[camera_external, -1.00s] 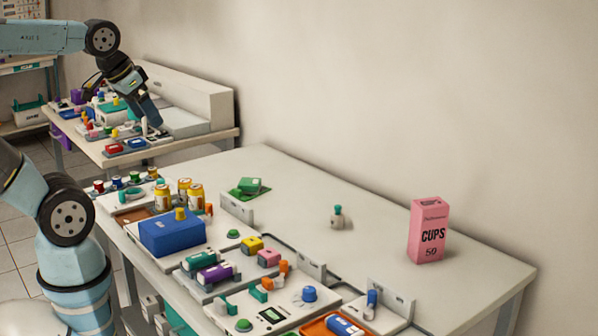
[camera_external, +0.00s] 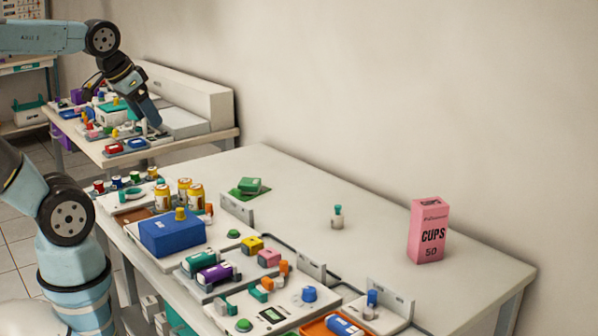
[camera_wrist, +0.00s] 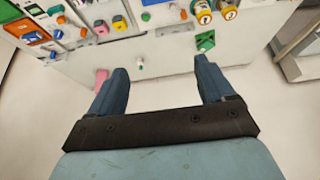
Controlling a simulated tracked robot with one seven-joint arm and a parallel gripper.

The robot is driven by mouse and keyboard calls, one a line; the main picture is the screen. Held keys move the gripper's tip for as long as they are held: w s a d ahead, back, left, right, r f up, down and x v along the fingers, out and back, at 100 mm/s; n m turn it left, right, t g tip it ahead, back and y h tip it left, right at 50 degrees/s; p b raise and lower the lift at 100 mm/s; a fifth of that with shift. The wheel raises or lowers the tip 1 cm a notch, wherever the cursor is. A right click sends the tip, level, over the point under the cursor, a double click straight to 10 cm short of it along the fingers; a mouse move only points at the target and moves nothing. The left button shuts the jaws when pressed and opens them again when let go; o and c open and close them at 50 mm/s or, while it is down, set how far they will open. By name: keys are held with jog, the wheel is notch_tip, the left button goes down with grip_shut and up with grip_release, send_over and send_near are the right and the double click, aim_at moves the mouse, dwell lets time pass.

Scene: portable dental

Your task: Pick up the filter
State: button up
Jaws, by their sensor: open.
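No thing in view is plainly marked as the filter, and I cannot tell which one it is. A small pale piece with a green top (camera_external: 337,217) stands alone on the white table; it also shows in the wrist view (camera_wrist: 140,64), between the fingers and beyond their tips. A green block (camera_external: 249,184) lies on a green sheet to its left. A purple cylinder (camera_external: 215,273) lies in a tray unit near the front. My gripper (camera_external: 154,120) is raised, tilted down, away from these things. In the wrist view my gripper (camera_wrist: 160,70) is open and empty.
A tall pink cups box (camera_external: 429,231) stands at the right. A blue box (camera_external: 171,233), several cans (camera_external: 195,197) and unit trays crowd the front. A second cluttered table (camera_external: 180,149) stands behind. The white table's back half is mostly clear.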

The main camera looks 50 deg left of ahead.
jog(key=shift+c, duration=1.3)
